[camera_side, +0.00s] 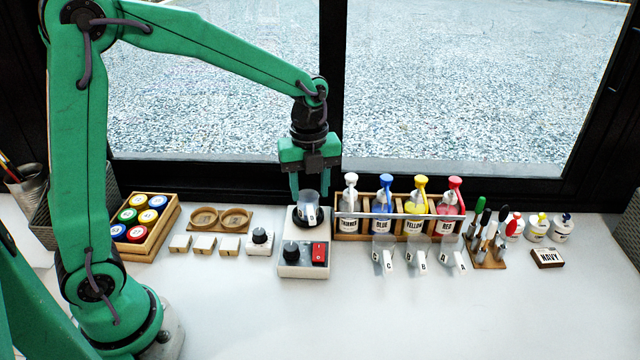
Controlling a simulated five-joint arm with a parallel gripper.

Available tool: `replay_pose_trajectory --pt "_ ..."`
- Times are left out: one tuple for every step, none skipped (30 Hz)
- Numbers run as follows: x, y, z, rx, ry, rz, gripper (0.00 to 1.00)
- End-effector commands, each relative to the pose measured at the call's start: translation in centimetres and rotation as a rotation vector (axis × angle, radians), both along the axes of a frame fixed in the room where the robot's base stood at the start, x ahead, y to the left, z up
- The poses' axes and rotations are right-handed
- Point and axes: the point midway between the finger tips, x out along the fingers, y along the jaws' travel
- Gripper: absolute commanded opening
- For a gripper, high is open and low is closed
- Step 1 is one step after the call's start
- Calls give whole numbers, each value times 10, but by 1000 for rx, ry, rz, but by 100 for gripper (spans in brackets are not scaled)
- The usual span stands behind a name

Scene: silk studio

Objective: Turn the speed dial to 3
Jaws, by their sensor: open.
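A white stirrer-like unit (303,270) stands at the middle of the counter. On its front part are a black dial (291,251) and a red switch (319,253). The dial's pointer and numbers are too small to read. A clear cup (308,211) with a dark mark stands on the unit's round black plate. A second black knob (260,236) sits on a small white box to the left; I cannot tell from labels which knob is the speed dial. My green gripper (310,190) points down with jaws open, over or around the cup's top, behind and above the dial.
Small pale blocks (204,243) and a jar tray (150,243) are on the left. The front of the counter (400,320) is clear.

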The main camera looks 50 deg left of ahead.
Motion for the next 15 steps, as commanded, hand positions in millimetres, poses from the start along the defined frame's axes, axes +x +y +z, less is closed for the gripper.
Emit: replay_pose_trajectory --pt "-1 0 -1 0 1 36 44" --pt "-2 -1 -2 0 0 63 44" --pt "-3 -1 -3 0 0 103 44" --pt "-4 -1 -3 0 0 136 44" --pt "-5 -1 -4 0 -1 172 44" --pt "-7 -2 -5 0 -1 222 44" --pt "-8 -2 -7 0 -1 262 44" --pt "-9 -2 -8 0 0 302 44" --pt "-11 -3 -9 0 0 357 44" --pt "-12 -3 -10 0 0 399 44" --pt "-13 -3 -11 0 0 440 44" --pt "-15 -4 -12 0 0 496 44" --pt "-16 -4 -14 0 0 537 44" --pt "-17 -4 -14 0 -1 580 44" --pt "-19 -5 -16 0 0 635 44"
